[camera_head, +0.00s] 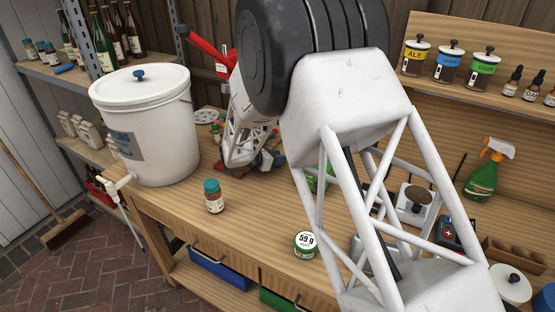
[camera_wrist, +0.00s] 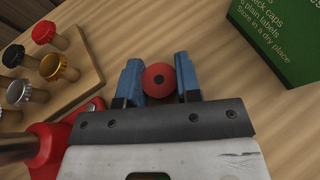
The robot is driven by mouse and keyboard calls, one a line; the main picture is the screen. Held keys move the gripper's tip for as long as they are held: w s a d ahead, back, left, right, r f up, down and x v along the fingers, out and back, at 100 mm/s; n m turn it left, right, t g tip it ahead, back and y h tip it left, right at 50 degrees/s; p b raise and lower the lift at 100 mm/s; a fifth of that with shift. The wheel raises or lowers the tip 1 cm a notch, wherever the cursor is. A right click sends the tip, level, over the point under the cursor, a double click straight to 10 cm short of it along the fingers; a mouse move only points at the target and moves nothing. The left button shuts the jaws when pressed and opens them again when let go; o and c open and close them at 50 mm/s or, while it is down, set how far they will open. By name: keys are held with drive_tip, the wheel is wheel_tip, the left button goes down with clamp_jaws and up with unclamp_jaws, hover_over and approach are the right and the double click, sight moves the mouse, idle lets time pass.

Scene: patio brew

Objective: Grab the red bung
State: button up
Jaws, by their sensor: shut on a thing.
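The red bung (camera_wrist: 159,80) is seen from above in the wrist view, round with a small dark centre. It sits between the two blue fingers of my gripper (camera_wrist: 158,82). The gripper is shut on it, with a finger against each side. The wood surface lies below; I cannot tell whether the bung touches it. In the head view my gripper (camera_head: 262,160) is low over the middle of the bench, largely behind my own arm, and the bung cannot be made out there.
A wooden rack (camera_wrist: 62,92) of capped pieces stands left of my gripper, close to a red metal tool (camera_wrist: 45,148). A green box (camera_wrist: 276,40) stands to the right. A white bucket (camera_head: 145,130), a teal-lidded jar (camera_head: 213,197) and a round tin (camera_head: 305,244) stand on the bench.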

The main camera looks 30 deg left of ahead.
drive_tip(key=shift+r, duration=4.9)
